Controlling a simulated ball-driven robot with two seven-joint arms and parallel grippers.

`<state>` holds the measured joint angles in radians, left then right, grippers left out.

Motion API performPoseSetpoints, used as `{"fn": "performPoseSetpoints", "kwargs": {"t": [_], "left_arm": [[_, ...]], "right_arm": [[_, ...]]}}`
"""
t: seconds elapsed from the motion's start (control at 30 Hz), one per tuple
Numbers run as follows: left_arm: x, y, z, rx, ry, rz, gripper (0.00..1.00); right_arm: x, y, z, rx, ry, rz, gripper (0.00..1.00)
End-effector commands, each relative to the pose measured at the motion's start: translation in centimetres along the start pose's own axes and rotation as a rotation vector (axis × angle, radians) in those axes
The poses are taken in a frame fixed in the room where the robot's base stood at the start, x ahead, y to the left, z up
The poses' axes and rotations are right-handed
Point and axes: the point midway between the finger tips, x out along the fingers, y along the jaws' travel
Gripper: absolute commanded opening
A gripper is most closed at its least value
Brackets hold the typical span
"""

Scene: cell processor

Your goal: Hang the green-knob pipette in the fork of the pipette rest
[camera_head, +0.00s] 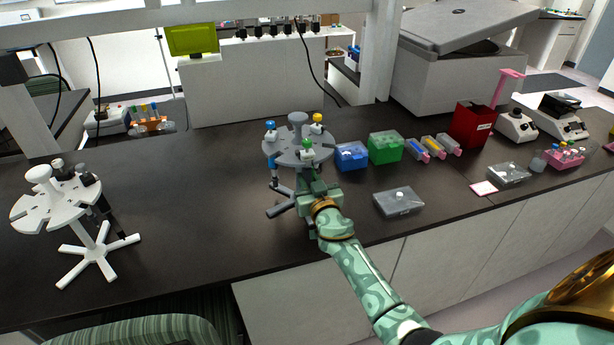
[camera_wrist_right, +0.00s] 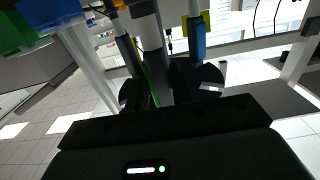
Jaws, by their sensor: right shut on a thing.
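The green-knob pipette (camera_head: 307,146) is upright at the front right edge of the grey pipette rest (camera_head: 285,154). I cannot tell whether its neck is inside a fork slot. My right gripper (camera_head: 312,190) is shut on its body just below the rest's disc and hides the lower part. In the right wrist view, a green strip of the pipette (camera_wrist_right: 149,84) shows between the dark fingers (camera_wrist_right: 160,88), close to the rest's grey post (camera_wrist_right: 147,28). My left gripper is not in view.
A blue-knob pipette (camera_head: 270,128) and a yellow-knob pipette (camera_head: 317,119) hang on the same rest. A white rest (camera_head: 60,200) with dark pipettes stands at the left. Blue (camera_head: 351,157) and green (camera_head: 385,148) boxes stand close at the right. The bench between the rests is clear.

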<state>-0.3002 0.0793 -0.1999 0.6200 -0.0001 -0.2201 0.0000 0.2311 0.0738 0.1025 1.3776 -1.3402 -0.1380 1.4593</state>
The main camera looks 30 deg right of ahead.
Motion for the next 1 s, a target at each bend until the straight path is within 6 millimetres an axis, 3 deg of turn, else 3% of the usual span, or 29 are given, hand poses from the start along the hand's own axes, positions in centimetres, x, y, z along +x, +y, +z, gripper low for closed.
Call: {"fn": "performPoseSetpoints", "kwargs": {"t": [0.4, 1.0], "left_arm": [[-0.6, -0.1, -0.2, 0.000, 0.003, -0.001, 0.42], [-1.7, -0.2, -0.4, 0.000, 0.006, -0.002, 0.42]], "right_arm": [[-0.4, 0.0, -0.7, 0.001, 0.000, 0.000, 0.18], [-8.5, 0.0, -0.6, 0.001, 0.000, 0.000, 0.18]]}}
